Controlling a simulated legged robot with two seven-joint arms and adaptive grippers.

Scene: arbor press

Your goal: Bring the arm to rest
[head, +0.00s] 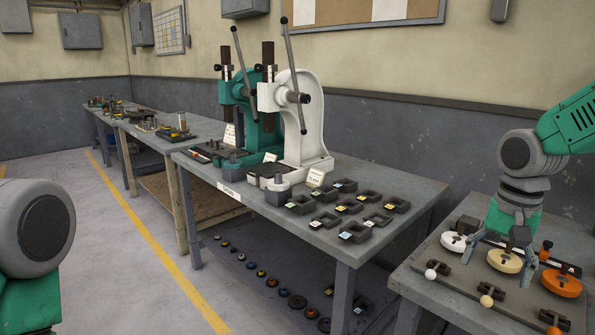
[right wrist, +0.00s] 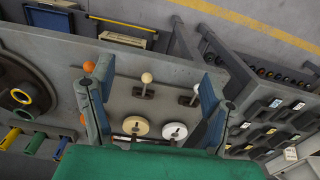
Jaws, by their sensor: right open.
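My right gripper (head: 500,255) hangs from my right arm at the right of the head view, low over the side table (head: 420,290). Its fingers are spread with nothing between them. I cannot tell whether a finger touches anything. A green arbor press (head: 235,95) and a white arbor press (head: 297,110) stand on the middle bench, their handles raised. My left gripper is out of view.
The middle bench (head: 400,178) holds several black labelled trays (head: 355,232) near its right edge. An orange disc (head: 561,283) and orange knobs are close beside my right gripper. Several round parts (head: 272,282) lie on the shelf below. The floor at left is clear.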

